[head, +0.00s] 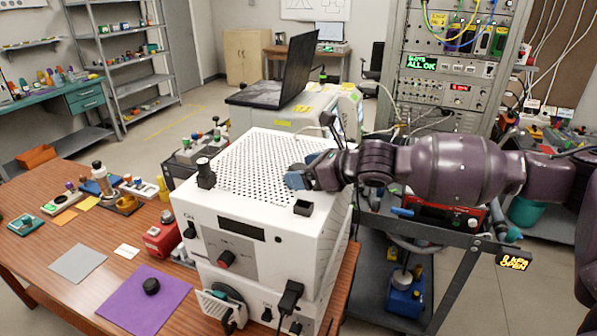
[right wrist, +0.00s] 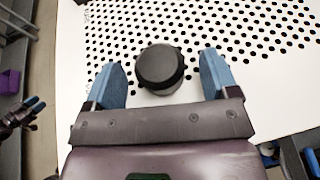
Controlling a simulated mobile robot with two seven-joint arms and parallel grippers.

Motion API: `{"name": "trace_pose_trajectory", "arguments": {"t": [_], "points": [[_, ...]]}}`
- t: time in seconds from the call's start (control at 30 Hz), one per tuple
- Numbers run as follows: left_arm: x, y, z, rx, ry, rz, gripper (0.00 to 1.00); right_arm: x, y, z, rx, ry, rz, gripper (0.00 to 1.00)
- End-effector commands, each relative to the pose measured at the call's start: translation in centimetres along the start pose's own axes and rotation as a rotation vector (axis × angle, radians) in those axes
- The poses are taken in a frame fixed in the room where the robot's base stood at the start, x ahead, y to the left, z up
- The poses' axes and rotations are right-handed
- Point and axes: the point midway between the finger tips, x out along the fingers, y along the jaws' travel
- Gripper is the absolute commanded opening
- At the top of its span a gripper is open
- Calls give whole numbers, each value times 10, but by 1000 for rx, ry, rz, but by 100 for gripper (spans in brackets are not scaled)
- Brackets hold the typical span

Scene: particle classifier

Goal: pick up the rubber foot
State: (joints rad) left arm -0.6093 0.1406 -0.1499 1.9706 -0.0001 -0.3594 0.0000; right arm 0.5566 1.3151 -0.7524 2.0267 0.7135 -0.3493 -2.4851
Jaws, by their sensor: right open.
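The rubber foot, seemingly the short black round piece (right wrist: 160,68), stands on the white perforated top in the right wrist view. It sits between the two blue fingers of my right gripper (right wrist: 163,75), with gaps on both sides.
A black puck (head: 151,286) lies on a purple mat (head: 130,306). A laptop (head: 285,75) stands behind. A cart (head: 440,235) is at right.

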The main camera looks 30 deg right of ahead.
Motion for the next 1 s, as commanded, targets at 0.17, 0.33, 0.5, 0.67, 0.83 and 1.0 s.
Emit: {"name": "trace_pose_trajectory", "arguments": {"t": [0.17,0.33,0.5,0.67,0.83,1.0], "points": [[0,0,1,0,-2,0,43,5,0,0,-1,0,0,80],[0,0,1,0,-3,0,43,5,0,0,-1,0,0,80],[0,0,2,0,-4,0,43,5,0,0,-1,0,0,54],[0,0,2,0,-4,0,43,4,0,0,-1,0,0,30],[-1,0,2,0,-4,0,43,4,0,0,-1,-1,0,26],[-1,0,1,0,-3,0,43,3,0,4,-3,-2,0,26]]}}
